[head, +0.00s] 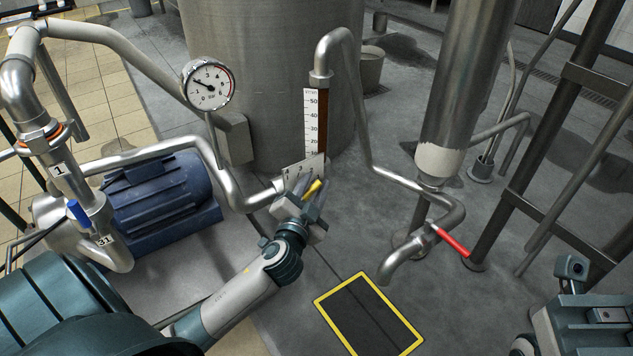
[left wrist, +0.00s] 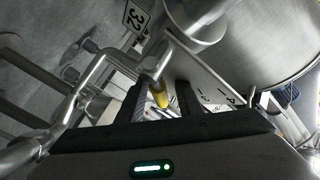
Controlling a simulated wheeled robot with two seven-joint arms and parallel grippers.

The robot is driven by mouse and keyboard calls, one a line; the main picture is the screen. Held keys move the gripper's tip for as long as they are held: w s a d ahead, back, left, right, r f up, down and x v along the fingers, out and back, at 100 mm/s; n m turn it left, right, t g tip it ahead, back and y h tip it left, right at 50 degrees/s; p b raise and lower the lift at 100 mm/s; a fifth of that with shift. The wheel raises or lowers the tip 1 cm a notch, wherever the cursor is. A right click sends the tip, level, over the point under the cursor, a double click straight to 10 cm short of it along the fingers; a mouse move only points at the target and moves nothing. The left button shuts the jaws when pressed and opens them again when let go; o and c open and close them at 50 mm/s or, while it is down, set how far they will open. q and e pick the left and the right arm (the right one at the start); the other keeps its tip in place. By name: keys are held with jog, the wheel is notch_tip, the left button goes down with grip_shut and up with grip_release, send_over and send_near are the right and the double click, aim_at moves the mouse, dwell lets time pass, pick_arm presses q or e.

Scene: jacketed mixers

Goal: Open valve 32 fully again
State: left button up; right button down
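Valve 32's yellow handle (head: 313,189) shows between the fingers of my left gripper (head: 303,196) in the head view. In the left wrist view the yellow handle tip (left wrist: 160,95) lies between the two dark fingers (left wrist: 160,98), with a visible gap beside it, so the gripper looks open around it. The "32" label (left wrist: 135,17) is at the top of that view. A numbered scale plate (head: 303,171) sits just behind the handle; it also shows in the left wrist view (left wrist: 205,85). My gripper hides the valve body in the head view. My right gripper's fingers are not visible.
A pressure gauge (head: 208,85) and a level scale (head: 314,125) stand before the steel tank (head: 265,60). A blue-handled valve (head: 79,212) is by the blue motor (head: 160,200). A red-handled valve (head: 450,241) is right. Yellow-framed floor area (head: 368,314) is clear.

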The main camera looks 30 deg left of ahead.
pick_arm(q)
jog(key=shift+w+a, duration=0.2)
jog(key=shift+w, duration=0.45)
grip_shut()
